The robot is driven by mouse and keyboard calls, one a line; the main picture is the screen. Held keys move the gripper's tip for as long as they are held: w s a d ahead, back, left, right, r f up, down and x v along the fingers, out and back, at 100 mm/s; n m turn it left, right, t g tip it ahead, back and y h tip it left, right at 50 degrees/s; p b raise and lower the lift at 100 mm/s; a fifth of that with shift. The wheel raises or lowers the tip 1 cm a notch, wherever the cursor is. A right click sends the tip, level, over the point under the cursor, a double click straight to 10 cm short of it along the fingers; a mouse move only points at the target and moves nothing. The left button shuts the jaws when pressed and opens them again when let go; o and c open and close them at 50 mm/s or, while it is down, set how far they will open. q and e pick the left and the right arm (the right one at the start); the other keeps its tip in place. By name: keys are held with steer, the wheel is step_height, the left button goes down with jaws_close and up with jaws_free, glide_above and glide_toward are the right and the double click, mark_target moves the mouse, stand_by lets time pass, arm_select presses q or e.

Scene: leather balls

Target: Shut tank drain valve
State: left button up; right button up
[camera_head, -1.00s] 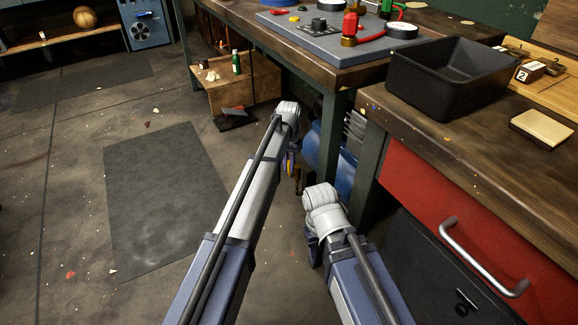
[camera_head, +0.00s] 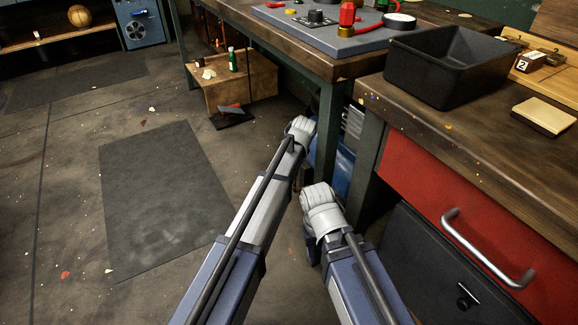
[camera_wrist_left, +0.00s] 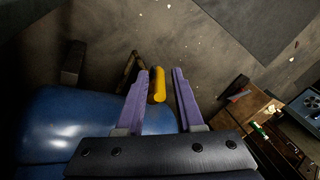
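The blue tank (camera_wrist_left: 60,125) fills the lower left of the left wrist view. A small piece of it (camera_head: 343,178) shows in the head view beside the bench leg. A brass-coloured fitting (camera_wrist_left: 131,68) stands out from the tank, and the yellow valve handle (camera_wrist_left: 158,85) is near it. My left gripper (camera_wrist_left: 167,72) is open, its two purple fingers on either side of the handle in the picture. The handle is closer to the left finger; I cannot tell whether they touch. In the head view my left arm hides the handle.
A workbench leg (camera_head: 330,135) stands close by my left wrist. A bench with a red drawer (camera_head: 450,205) is at the right, a black bin (camera_head: 450,75) on top. A wooden crate (camera_head: 240,85) sits beyond. The floor mat (camera_head: 165,200) is clear.

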arm_select(q)
steer(key=shift+o, duration=0.4)
steer(key=shift+r, duration=0.15)
step_height(320, 180, up, 10)
steer(key=p, duration=1)
